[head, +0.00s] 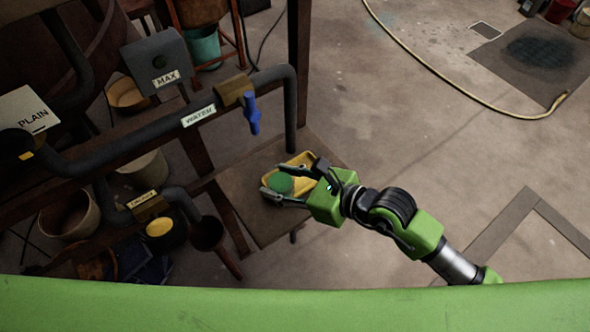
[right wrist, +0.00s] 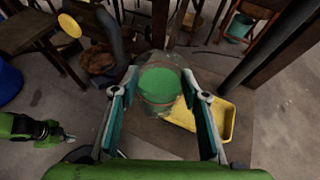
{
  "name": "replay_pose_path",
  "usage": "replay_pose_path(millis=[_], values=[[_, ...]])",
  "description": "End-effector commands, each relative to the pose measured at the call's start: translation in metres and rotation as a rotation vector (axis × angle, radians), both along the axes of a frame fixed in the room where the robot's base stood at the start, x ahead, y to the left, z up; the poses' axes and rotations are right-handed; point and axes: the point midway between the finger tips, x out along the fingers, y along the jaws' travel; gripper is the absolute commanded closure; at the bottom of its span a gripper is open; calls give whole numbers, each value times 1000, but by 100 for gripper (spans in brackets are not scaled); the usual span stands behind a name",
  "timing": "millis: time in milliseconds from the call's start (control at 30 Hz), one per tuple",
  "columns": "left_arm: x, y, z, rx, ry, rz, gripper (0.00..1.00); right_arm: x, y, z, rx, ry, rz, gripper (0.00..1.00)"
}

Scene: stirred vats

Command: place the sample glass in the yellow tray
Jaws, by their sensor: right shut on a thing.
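The sample glass (right wrist: 160,86) is a clear glass with green content. My right gripper (head: 276,192) is shut on it, with a finger on each side in the right wrist view. In the head view the green content (head: 280,183) shows between the fingers, overlapping the left part of the yellow tray (head: 300,161). In the right wrist view the tray (right wrist: 226,126) lies right of the glass, partly behind a finger. Its visible inside looks empty. I cannot tell how high the glass is held. My left gripper (right wrist: 63,136) shows small at the left of that view; its fingers are unclear.
The tray rests on a brown board (head: 245,215). A grey pipe (head: 291,115) comes down close behind it. A pipe with a blue-handled valve (head: 252,114) and a dark funnel-like cup (head: 207,234) stand left. The floor at right is open, with a yellow hose (head: 480,104).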

Motion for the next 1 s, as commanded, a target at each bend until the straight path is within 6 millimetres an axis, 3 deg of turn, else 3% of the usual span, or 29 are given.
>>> replay_pose_path(millis=[33, 233, 433, 767, 1000], values=[[4, -1, 6, -1, -7, 0, 100, 14, -5, -1, -2, -4, -5, 96], [4, -2, 11, -3, -7, 2, 100, 57, -17, -21, -1, -6, -5, 96], [-2, -3, -2, -4, 2, 2, 100, 82, -24, -60, 1, -4, -3, 96], [-6, -3, -13, -2, 9, 2, 100, 100, -29, -83, 3, -3, -4, 96], [-6, -3, -17, -2, 9, 2, 100, 99, -29, -111, 3, -2, -2, 96]])
